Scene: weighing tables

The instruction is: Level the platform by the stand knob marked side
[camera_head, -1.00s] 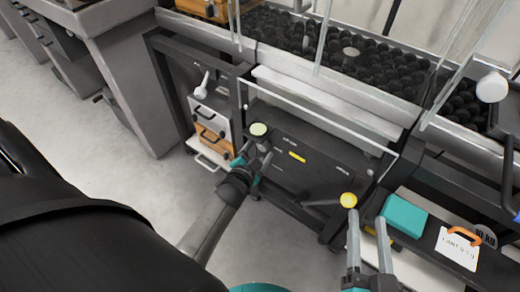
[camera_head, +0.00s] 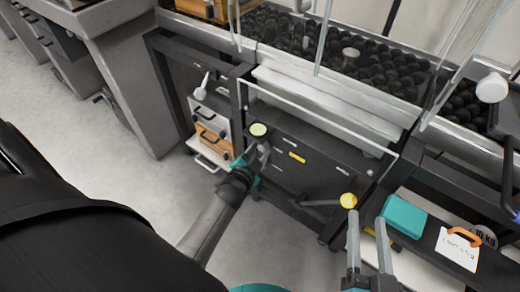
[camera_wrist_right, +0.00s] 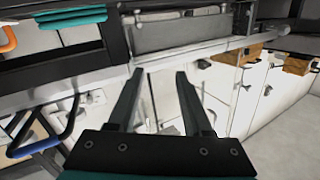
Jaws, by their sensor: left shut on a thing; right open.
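A dark stand (camera_head: 300,172) with small white labels and a yellow label sits low under the bench; its lettering is too small to read. My right gripper (camera_head: 369,248) is open and empty, in front of the yellow knob. In the right wrist view its fingers (camera_wrist_right: 155,95) are apart with nothing between.
A pale platform (camera_head: 325,108) lies above the stand, beside a bed of dark rollers (camera_head: 360,68). Drawers (camera_head: 212,130) stand to the left. A teal block (camera_head: 403,216) and a white card (camera_head: 457,250) are at the right. The floor at left is free.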

